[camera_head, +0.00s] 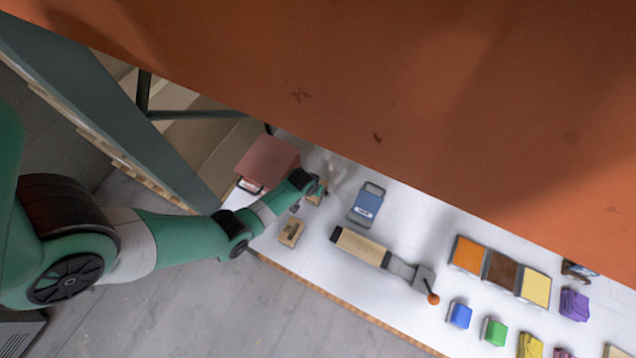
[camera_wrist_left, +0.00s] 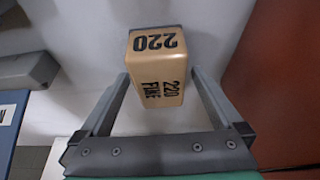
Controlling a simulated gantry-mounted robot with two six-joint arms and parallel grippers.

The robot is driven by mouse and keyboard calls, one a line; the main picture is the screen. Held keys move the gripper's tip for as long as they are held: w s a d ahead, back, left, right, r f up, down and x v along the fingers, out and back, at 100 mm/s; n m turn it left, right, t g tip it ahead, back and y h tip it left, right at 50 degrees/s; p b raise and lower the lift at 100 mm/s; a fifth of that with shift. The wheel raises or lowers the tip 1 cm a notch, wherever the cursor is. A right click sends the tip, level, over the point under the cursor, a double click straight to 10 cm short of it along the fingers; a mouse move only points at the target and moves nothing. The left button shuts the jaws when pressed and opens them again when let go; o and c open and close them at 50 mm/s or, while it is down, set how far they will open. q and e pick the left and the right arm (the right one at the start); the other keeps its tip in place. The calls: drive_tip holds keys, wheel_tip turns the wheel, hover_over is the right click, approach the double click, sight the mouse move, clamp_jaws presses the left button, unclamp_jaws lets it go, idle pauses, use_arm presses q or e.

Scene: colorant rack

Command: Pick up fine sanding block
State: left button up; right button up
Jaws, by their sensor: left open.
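The fine sanding block (camera_wrist_left: 157,50) is tan with a dark edge and reads "220" and "FINE" in the left wrist view. It stands on the white surface between the two fingers of my left gripper (camera_wrist_left: 160,78), which is open around it. Whether the fingers touch its sides I cannot tell. In the head view my left gripper (camera_head: 322,187) is at the far left part of the table, and the block (camera_head: 313,196) is partly hidden by it. My right gripper is not in view.
Another tan block (camera_head: 291,232) lies nearer the front edge. A red-brown box (camera_head: 267,163) is close behind my left wrist. A large orange panel (camera_head: 420,90) overhangs the table.

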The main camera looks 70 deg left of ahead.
use_arm(q)
drive_tip(key=shift+r, duration=0.1)
drive_tip(key=c, duration=1.4)
wheel_tip(320, 180, up, 10)
drive_tip(key=p, duration=1)
drive_tip(key=shift+r, duration=0.15)
